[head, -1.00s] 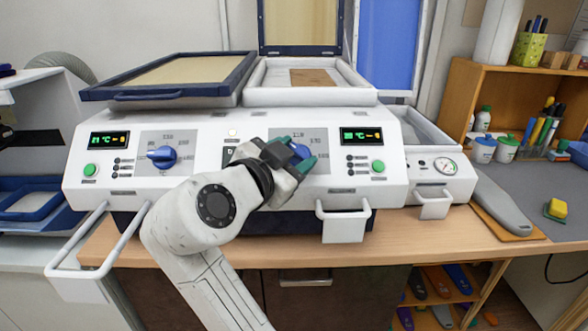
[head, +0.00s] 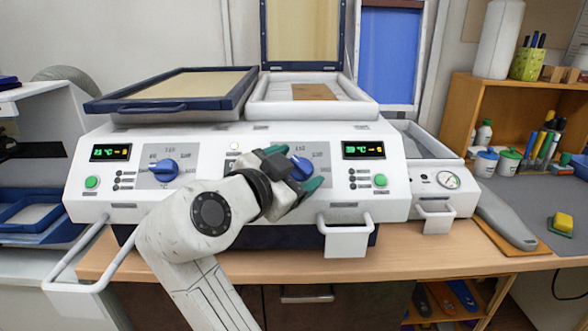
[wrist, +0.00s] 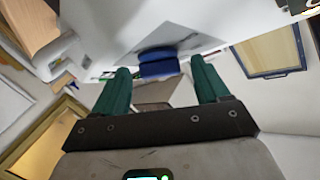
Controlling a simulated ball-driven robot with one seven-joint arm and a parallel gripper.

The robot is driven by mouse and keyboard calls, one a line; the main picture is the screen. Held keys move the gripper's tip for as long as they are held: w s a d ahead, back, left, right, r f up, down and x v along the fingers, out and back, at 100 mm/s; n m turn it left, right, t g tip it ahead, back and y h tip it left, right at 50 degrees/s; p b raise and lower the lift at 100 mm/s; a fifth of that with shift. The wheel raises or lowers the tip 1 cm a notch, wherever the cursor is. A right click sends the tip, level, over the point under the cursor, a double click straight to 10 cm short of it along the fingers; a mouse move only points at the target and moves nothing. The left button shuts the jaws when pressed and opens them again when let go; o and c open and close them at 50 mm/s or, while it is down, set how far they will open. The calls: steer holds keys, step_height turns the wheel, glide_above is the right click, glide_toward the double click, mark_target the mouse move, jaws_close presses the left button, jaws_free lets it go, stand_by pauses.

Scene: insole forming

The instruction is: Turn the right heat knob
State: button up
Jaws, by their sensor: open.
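The right heat knob (head: 302,168) is a blue knob on a grey dial plate on the right of the white machine's front panel. My gripper (head: 294,168) is at this knob, with its two green fingers apart, one up and left of it and one down and right. In the head view the knob's grip slants from upper left to lower right, and the gripper covers part of it. In the wrist view the blue knob (wrist: 158,65) lies between the open fingertips (wrist: 160,70), with a visible gap on each side.
The similar left knob (head: 164,170) sits on the same panel. A green button (head: 380,181) and a lit display (head: 363,150) are right of the right dial. White handles (head: 346,235) jut out below.

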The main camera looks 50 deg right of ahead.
steer(key=s+a+r+b, duration=0.1)
steer(key=a, duration=0.9)
steer(key=shift+a+r, duration=0.25)
steer(key=shift+a, duration=0.05)
stand_by(0.4)
